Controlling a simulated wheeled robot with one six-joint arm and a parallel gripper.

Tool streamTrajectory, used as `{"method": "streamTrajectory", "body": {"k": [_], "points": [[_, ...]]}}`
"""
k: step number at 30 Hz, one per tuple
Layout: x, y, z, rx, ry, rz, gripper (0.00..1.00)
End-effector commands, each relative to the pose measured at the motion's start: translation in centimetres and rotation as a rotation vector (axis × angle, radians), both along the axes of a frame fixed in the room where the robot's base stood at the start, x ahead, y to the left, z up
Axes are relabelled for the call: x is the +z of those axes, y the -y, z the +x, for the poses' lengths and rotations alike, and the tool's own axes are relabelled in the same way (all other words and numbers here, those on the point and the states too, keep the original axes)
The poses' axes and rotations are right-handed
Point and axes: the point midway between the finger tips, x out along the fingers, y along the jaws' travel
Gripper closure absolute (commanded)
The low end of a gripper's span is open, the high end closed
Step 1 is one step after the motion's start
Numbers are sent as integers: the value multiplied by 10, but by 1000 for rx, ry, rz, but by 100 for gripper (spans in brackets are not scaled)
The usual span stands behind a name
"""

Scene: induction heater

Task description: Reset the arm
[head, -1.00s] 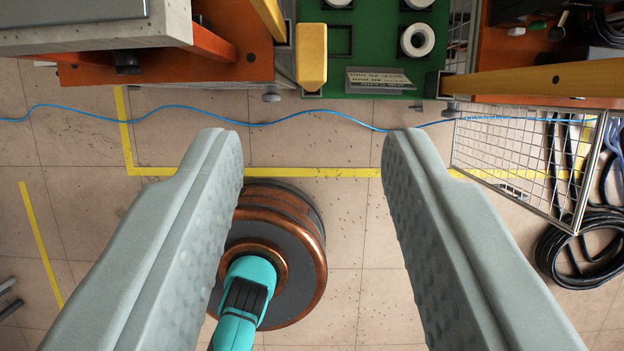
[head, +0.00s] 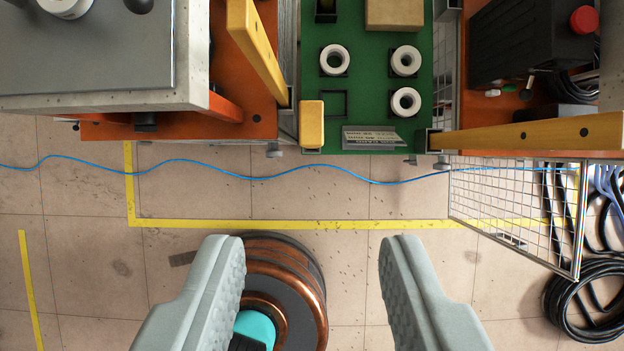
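My gripper (head: 312,262) is in the lower middle of the head view. Its two grey fingers are wide apart with nothing held between them, and bare tiled floor shows in the gap. A round copper and dark grey part (head: 290,280) with a teal piece (head: 255,328) at its centre is below and partly behind the left finger. The lower ends of the fingers run out of the picture.
A green board (head: 375,25) with white rings (head: 405,61) stands at the top middle. Orange benches flank it, with a grey plate (head: 90,60) at left and a red button (head: 584,20) at right. A blue cable (head: 310,168) crosses the floor.

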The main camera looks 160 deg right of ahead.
Motion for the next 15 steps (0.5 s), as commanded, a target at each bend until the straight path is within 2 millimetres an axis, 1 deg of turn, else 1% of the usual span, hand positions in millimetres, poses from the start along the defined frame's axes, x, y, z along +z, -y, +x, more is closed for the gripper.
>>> {"method": "streamTrajectory", "body": {"k": [5, 6, 11, 15], "points": [[0, -3, -20, -33, 72, 2, 60], [-1, -4, -27, -42, 97, 2, 60], [-8, -7, -53, -89, 205, 5, 60], [-17, -9, -77, -125, 299, 13, 60]]}}
